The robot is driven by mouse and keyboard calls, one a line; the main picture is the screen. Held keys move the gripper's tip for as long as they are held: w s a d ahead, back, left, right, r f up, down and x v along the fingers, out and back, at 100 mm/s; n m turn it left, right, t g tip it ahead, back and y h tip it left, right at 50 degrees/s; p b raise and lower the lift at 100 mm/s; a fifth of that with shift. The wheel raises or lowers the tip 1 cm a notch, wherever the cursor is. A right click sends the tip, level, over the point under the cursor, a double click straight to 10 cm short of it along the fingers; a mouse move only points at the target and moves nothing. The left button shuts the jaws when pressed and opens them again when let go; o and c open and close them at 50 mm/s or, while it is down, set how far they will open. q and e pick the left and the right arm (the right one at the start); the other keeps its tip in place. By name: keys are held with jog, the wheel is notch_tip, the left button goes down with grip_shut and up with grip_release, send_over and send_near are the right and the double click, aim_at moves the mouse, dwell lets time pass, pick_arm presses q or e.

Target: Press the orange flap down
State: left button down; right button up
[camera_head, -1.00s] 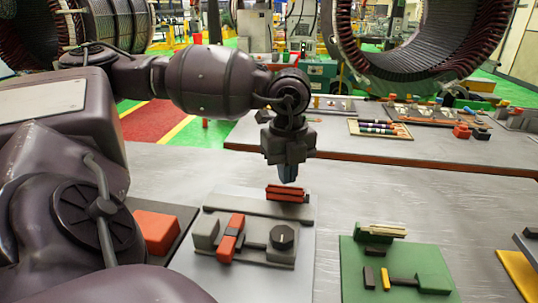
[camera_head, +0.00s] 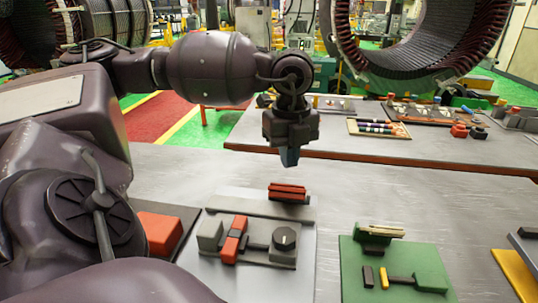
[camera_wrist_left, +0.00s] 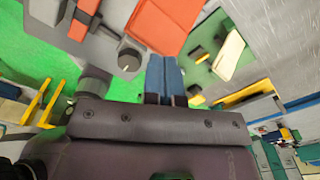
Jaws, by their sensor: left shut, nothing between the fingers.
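The orange flap (camera_head: 288,190) is at the back right of a grey fixture plate (camera_head: 262,210), seen nearly edge-on with dark strips. In the left wrist view it looks like a broad flat orange panel (camera_wrist_left: 163,24), cut off by the top edge. I cannot tell its exact tilt. My left gripper (camera_head: 289,158) points down above the flap, with a visible gap between them. Its blue fingers also show in the left wrist view (camera_wrist_left: 166,76), closed together and empty. My right gripper is not in view.
The grey plate also carries an orange-and-grey lever (camera_head: 232,240) and a black knob (camera_head: 284,238). An orange block (camera_head: 160,232) is at the left. A green fixture (camera_head: 360,285) is at the right. Open metal tabletop (camera_head: 400,195) lies behind it.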

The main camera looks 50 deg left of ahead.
pick_arm(q)
notch_tip(320, 180, up, 3)
jog(key=shift+r+p, duration=0.15)
jog(key=shift+p, duration=0.45)
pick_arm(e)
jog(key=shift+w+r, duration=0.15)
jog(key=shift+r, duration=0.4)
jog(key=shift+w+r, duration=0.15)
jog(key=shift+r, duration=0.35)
